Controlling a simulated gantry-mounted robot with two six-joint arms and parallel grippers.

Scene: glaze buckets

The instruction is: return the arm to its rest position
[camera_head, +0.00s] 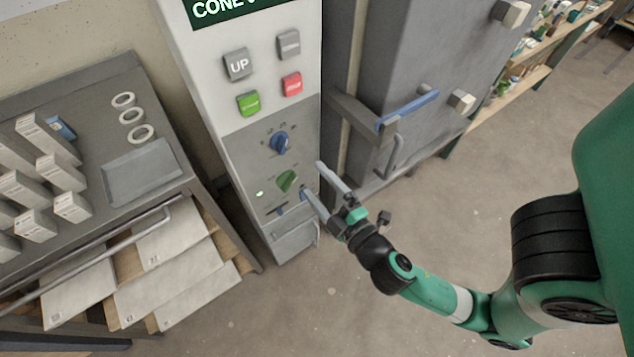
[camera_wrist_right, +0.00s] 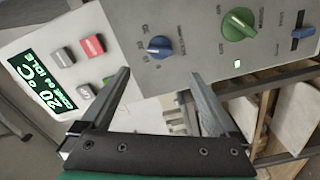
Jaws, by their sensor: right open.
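My right gripper (camera_head: 312,180) is open and empty, in front of the lower right side of the kiln control panel (camera_head: 265,115). Its two grey fingers point at the panel, near a green knob (camera_head: 287,181) and a blue knob (camera_head: 280,142). In the right wrist view the open fingers (camera_wrist_right: 160,76) stand apart, with the panel's blue knob (camera_wrist_right: 158,47) beyond the gap between them. The green knob shows there too (camera_wrist_right: 238,24). Nothing is held. My left gripper is not in view.
A grey kiln with a blue-grip handle (camera_head: 408,110) stands right of the panel. A grey cart (camera_head: 110,75) at left carries white boxes (camera_head: 48,138), rings and a tray (camera_head: 142,170), with slabs below. Open floor (camera_head: 400,230) lies around my right arm.

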